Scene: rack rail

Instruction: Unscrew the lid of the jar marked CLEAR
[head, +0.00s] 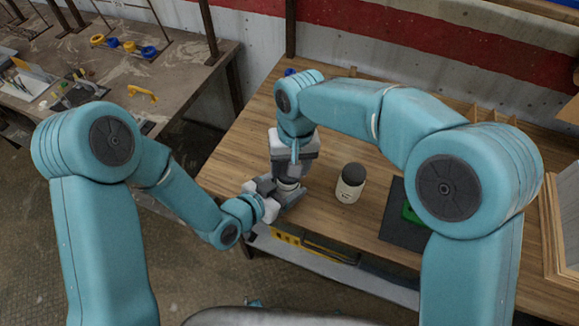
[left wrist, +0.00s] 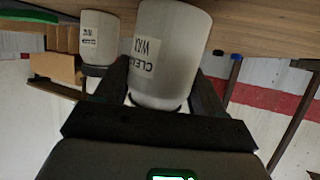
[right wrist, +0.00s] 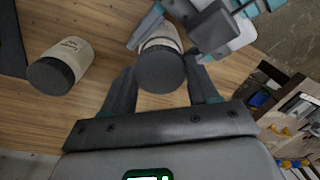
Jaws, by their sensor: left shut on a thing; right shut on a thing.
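The jar marked CLEAR is a pale jar with a dark lid, upright on the wooden bench and mostly hidden by my grippers in the head view. Its label shows in the left wrist view (left wrist: 148,52). My left gripper (head: 266,193) is shut on the jar's body from the side. My right gripper (head: 291,180) comes from above, shut on the dark lid (right wrist: 162,71), with one finger on each side of it. The lid sits on top of the jar; whether it has turned cannot be told.
A second pale jar with a dark lid (head: 350,184) stands just right of the held jar. A dark mat with a green item (head: 409,213) lies farther right. A wooden frame (head: 556,220) is at the right edge. The bench's front edge is close to my left gripper.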

